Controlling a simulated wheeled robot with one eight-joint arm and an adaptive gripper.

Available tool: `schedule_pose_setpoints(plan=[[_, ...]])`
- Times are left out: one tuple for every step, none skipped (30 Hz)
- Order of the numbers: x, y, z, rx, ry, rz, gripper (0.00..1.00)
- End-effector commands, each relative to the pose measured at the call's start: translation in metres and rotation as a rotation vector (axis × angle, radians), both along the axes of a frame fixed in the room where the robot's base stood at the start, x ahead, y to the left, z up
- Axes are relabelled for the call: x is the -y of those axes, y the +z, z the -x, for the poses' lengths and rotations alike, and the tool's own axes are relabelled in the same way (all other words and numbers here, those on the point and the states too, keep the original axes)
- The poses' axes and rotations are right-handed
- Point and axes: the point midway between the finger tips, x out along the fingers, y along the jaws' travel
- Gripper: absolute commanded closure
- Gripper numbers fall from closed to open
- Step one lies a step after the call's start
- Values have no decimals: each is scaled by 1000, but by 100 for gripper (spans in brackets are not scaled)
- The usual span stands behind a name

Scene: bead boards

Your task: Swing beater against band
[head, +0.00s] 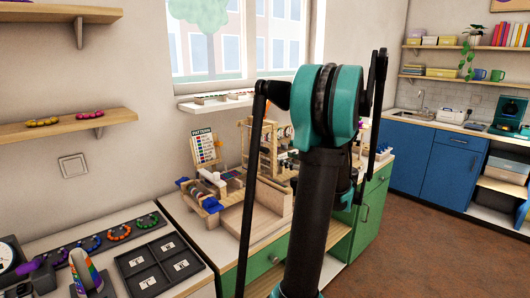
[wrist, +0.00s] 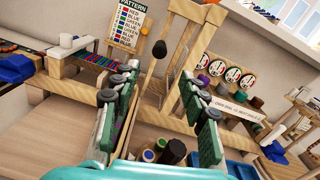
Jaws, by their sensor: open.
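In the wrist view a dark rounded knob, which looks like the beater's head (wrist: 159,48), shows just beyond the fingertips, near a wooden frame (wrist: 180,45). I cannot tell how it is mounted. I cannot make out the band with certainty. My gripper (wrist: 158,76) is open, with one green-padded finger on each side of the view and nothing clearly held between them. In the head view the wooden frame (head: 250,150) stands on the counter, partly behind my arm, which hides my gripper there.
A pattern board (wrist: 130,22) and a striped bead strip (wrist: 86,60) stand at left in the wrist view. Several round dials (wrist: 215,70) and a label card (wrist: 238,108) are at right. Small cylinders (wrist: 150,155) sit below, between the fingers. The green counter (head: 258,262) shows in the head view.

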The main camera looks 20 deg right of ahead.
Motion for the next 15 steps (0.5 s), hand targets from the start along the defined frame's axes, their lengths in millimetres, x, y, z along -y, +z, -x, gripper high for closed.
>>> schedule_pose_setpoints(plan=[[-6, 0, -10, -1, 4, 0, 56], [-8, 0, -16, 0, 5, 1, 56], [-11, 0, -23, 0, 4, 1, 56], [-13, 0, -28, 0, 5, 1, 56], [-16, 0, -34, 0, 5, 1, 56], [-19, 0, -41, 0, 4, 1, 56], [-21, 0, -47, 0, 5, 1, 56], [-23, 0, -53, 0, 4, 1, 56], [-26, 0, -60, 0, 5, 1, 56], [-29, 0, -65, 0, 4, 1, 56], [-30, 0, -71, 0, 4, 1, 56], [-33, 0, -78, 0, 4, 1, 56], [-35, 0, -82, 0, 4, 1, 56], [-37, 0, -87, 0, 4, 2, 56], [-39, 0, -93, 0, 4, 2, 56]])
